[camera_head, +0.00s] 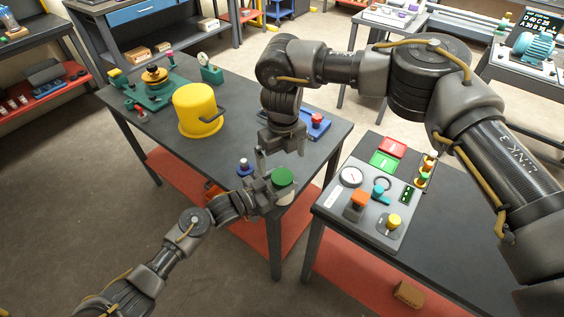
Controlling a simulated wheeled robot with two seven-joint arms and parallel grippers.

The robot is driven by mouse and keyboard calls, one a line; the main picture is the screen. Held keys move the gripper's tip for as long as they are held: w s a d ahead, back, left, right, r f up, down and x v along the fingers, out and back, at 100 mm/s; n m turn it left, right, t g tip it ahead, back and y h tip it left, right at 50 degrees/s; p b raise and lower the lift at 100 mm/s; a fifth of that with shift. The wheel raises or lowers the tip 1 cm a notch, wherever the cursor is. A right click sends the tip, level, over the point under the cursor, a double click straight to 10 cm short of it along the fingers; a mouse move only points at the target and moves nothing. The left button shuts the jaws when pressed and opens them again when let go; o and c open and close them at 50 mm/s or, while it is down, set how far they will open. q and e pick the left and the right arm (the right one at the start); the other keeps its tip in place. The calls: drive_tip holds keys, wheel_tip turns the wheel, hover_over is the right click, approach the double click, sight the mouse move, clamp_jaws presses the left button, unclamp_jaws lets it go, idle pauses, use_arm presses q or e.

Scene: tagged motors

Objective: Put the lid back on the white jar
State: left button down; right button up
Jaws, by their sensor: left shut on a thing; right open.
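The white jar (285,197) is near the front right corner of the left table, mostly hidden by my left gripper. The green lid (282,177) is at the top of the jar; I cannot tell whether it is fully seated. My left gripper (273,190) comes in from the left and is shut on the jar at its side, below the lid. My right gripper (281,164) is open, pointing down just above and behind the lid, with its fingers apart.
On the left table (148,135) stand a large yellow pot (199,110), a green fixture (152,92), a small blue-based part (245,167) and a blue block with a red knob (317,121). A control panel (368,205) lies on the right table (440,235). A floor gap separates the tables.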

use_arm(q)
drive_tip(key=shift+f, duration=0.35)
use_arm(e)
wheel_tip(320, 180, up, 10)
drive_tip(key=shift+s+f, duration=0.15)
drive_tip(key=shift+f, duration=0.1)
use_arm(q)
drive_tip(key=c, duration=0.7)
unclamp_jaws()
drive_tip(key=shift+o, duration=1.4)
drive_tip(key=shift+w, duration=0.1)
drive_tip(key=shift+r, duration=0.1)
use_arm(e)
drive_tip(key=shift+f, duration=0.1)
use_arm(q)
drive_tip(key=shift+a+r, duration=0.1)
drive_tip(key=b+v, duration=0.2)
drive_tip(key=v, duration=0.8)
drive_tip(key=shift+s+a, duration=0.25)
drive_tip(key=shift+a, duration=0.05)
use_arm(e)
drive_tip(key=shift+f, duration=1)
